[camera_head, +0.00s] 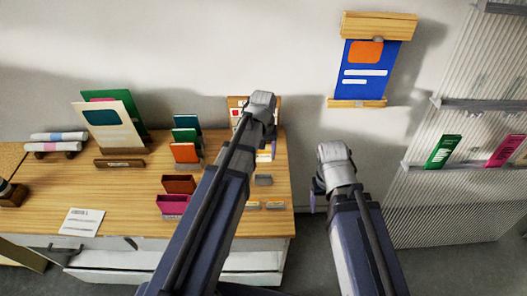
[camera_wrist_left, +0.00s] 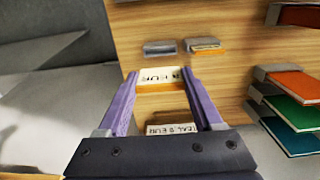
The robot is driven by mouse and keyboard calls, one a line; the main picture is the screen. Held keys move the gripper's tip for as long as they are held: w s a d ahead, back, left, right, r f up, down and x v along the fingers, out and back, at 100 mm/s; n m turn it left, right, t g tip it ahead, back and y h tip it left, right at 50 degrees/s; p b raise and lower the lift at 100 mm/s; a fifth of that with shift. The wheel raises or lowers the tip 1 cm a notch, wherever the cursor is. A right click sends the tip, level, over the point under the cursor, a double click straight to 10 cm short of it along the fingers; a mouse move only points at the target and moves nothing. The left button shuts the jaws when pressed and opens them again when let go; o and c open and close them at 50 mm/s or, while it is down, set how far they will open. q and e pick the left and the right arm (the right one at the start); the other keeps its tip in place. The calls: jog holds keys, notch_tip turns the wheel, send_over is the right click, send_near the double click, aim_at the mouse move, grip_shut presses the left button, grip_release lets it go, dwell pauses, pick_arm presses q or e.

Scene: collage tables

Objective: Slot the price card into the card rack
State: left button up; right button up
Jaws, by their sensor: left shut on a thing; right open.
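My left gripper (camera_wrist_left: 160,78) is shut on a small white price card (camera_wrist_left: 158,73) with black print and an orange lower edge. In the head view the left gripper (camera_head: 268,152) is over the right part of the table, and its arm hides much there. A second printed card (camera_wrist_left: 170,128) shows between the fingers, nearer the palm; I cannot tell what bears it. A wooden board with red and white patches (camera_head: 237,103) stands at the table's back, partly behind my left wrist; I cannot tell if it is the card rack. My right gripper (camera_head: 315,198) is open, right of the table.
Two small grey holders (camera_wrist_left: 160,48) (camera_wrist_left: 206,45) lie on the wooden table (camera_head: 135,185). Orange, green and blue booklets (camera_wrist_left: 293,84) stand in holders beside the left gripper. A blue poster (camera_head: 370,68) hangs on the wall. A ribbed panel with shelves (camera_head: 440,205) is at the right.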

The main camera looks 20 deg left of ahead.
pick_arm(q)
jog(key=b, duration=0.8)
send_over(263, 179)
jog(key=w, duration=0.1)
jog(key=shift+a+f, duration=0.1)
jog(key=shift+f, duration=3.75)
jog(key=shift+s+f, duration=0.1)
jog(key=shift+f+b, duration=0.35)
jog(key=shift+f, duration=0.15)
jog(key=shift+f, duration=0.2)
jog(key=shift+f+b, duration=0.45)
jog(key=shift+b, duration=0.2)
jog(key=o, duration=1.3)
jog(key=shift+o, duration=0.2)
jog(key=shift+r, duration=0.1)
